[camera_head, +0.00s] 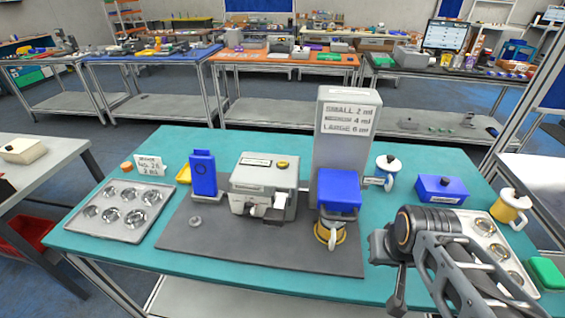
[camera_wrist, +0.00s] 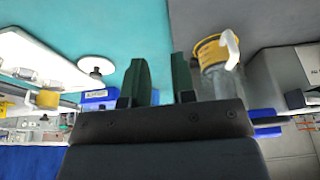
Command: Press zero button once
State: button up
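A light grey machine (camera_head: 262,186) stands in the middle of the dark mat, with a label and a round yellow button (camera_head: 282,164) on top. I cannot read any "zero" marking on it. To its right, a tall grey dispenser (camera_head: 340,150) carries a size sign and a blue block (camera_head: 338,190), with a yellow-collared glass jar (camera_head: 330,235) below. My arm is at the right front of the table, right of the jar and away from the button. In the wrist view, my gripper (camera_wrist: 160,78) has its two dark green fingers apart, with nothing between them. The button cannot be made out there.
A blue stand (camera_head: 203,175) is left of the machine, and a metal tray (camera_head: 115,231) lies further left. A blue box (camera_head: 440,190), a white lidded mug (camera_head: 388,168) and a yellow mug (camera_head: 508,210) stand at the right. The mat's front left is mostly clear.

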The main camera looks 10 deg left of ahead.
grip_shut()
dwell(1.2)
